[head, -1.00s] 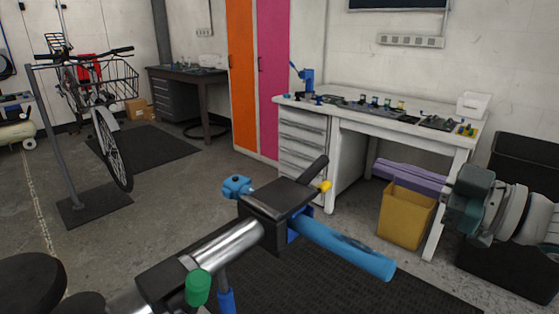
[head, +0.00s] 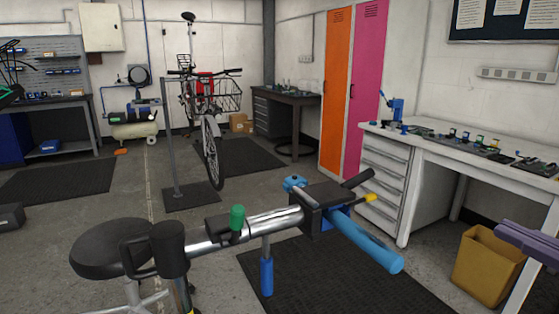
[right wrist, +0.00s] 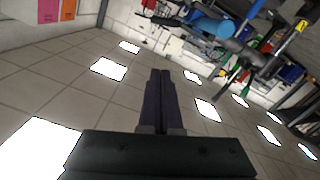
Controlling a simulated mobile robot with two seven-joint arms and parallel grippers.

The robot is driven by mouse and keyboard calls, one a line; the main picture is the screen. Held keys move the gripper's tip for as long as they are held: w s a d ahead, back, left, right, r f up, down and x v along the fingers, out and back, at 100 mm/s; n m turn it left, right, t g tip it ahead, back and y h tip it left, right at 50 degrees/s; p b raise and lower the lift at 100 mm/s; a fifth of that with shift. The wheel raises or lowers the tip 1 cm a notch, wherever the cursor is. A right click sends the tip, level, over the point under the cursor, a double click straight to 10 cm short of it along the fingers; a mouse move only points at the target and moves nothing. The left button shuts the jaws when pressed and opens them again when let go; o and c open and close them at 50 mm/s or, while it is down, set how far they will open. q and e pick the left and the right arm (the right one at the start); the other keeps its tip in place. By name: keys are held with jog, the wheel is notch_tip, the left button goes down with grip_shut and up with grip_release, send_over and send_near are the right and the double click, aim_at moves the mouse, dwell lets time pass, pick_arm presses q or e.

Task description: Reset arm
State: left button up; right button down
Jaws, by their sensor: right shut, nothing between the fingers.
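My right gripper (head: 525,240) shows at the right edge of the head view, in front of the white workbench and close to the yellow bin in the picture. Its purple fingers lie together, shut and empty. In the right wrist view the same fingers (right wrist: 160,75) point up the picture, side by side with nothing between them. The rest of the right arm is cut off by the head view's right edge. My left gripper does not show in either view.
A repair stand with a blue-handled clamp (head: 365,240) stands close in front. The yellow bin (head: 488,268) is by the white workbench (head: 385,190). A bicycle (head: 212,150) stands further back. The floor between has black mats (head: 65,180) and free room.

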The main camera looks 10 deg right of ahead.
jog(key=s+a+f+m+g+h+p, duration=0.1)
jog(key=s+a+f+m+g+h, duration=0.15)
jog(key=a+f, duration=0.2)
jog(key=s+a+f+m+g+h+p, duration=0.1)
jog(key=s+a+f+m+g+h, duration=0.15)
jog(key=a, duration=0.25)
jog(key=s+a+r+m+g, duration=0.1)
jog(key=s+a+g, duration=0.25)
jog(key=s, duration=0.35)
jog(key=s+a+r+g, duration=0.1)
jog(key=s+a+g, duration=0.2)
jog(key=s+g, duration=0.3)
pick_arm(q)
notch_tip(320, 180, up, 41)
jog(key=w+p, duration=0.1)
jog(key=p, duration=3.8)
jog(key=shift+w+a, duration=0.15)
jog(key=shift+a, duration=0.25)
pick_arm(e)
notch_tip(320, 180, up, 38)
jog(key=s+t, duration=0.1)
jog(key=shift+s+h, duration=0.3)
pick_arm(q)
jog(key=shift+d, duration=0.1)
